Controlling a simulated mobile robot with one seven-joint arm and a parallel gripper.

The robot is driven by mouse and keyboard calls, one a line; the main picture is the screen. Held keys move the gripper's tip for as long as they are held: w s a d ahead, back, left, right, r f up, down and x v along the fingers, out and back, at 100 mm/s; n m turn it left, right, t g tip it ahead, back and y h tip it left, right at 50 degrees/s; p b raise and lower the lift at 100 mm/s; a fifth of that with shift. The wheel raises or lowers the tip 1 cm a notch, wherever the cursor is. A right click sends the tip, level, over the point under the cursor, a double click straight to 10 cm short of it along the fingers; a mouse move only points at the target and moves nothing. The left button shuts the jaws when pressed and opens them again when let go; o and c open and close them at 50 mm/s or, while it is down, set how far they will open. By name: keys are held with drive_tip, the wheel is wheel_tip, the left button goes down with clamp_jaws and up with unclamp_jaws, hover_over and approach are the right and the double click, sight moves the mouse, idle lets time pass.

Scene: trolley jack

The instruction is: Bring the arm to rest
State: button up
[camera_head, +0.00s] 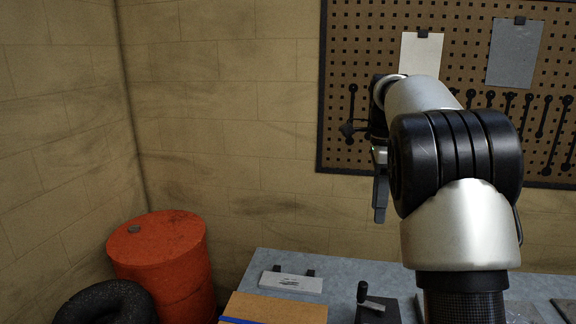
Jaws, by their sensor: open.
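My arm rises at the right of the head view and reaches forward over the workbench (330,262). My gripper (380,205) hangs at the left end of the arm, pointing down, in the air in front of the wall and the edge of the pegboard. I see it side-on, so one finger shows clearly and the gap between the fingers is hidden. Nothing is visible in it. No trolley jack can be made out.
A red drum (165,265) and a black tyre (105,303) stand at the lower left. The bench holds a white plate (291,282), a brown board (277,308) and a black crank-handled device (372,304). A pegboard (345,60) with wrenches hangs behind my arm.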

drive_tip(key=s+a+r+n+t, duration=0.2)
drive_tip(key=s+r+n, duration=0.35)
drive_tip(key=s, duration=0.45)
drive_tip(key=s+a+f+n+t, duration=0.2)
drive_tip(key=s+f+n, duration=0.2)
drive_tip(key=s+n, duration=0.3)
drive_tip(key=s+a+f+n+t, duration=0.1)
drive_tip(key=s+a+f+n, duration=0.2)
drive_tip(key=s+n, duration=0.4)
drive_tip(key=s+f, duration=0.1)
drive_tip(key=s, duration=0.5)
drive_tip(key=shift+a+f+n+t, duration=0.2)
drive_tip(key=shift+f+n+t, duration=0.05)
drive_tip(key=shift+n+t, duration=0.15)
drive_tip(key=shift+s, duration=0.1)
drive_tip(key=m+g+h+b, duration=0.2)
drive_tip(key=m+b, duration=0.5)
drive_tip(key=b, duration=0.9)
hover_over(363, 285)
drive_tip(key=s+a, duration=0.4)
drive_tip(key=s, duration=0.1)
wheel_tip(363, 285, down, 10)
drive_tip(key=shift+m+h, duration=0.25)
drive_tip(key=shift+h, duration=0.05)
drive_tip(key=b+x, duration=0.1)
drive_tip(key=x, duration=1.6)
drive_tip(key=shift+w+d+f+b, duration=0.15)
drive_tip(key=shift+b, duration=0.2)
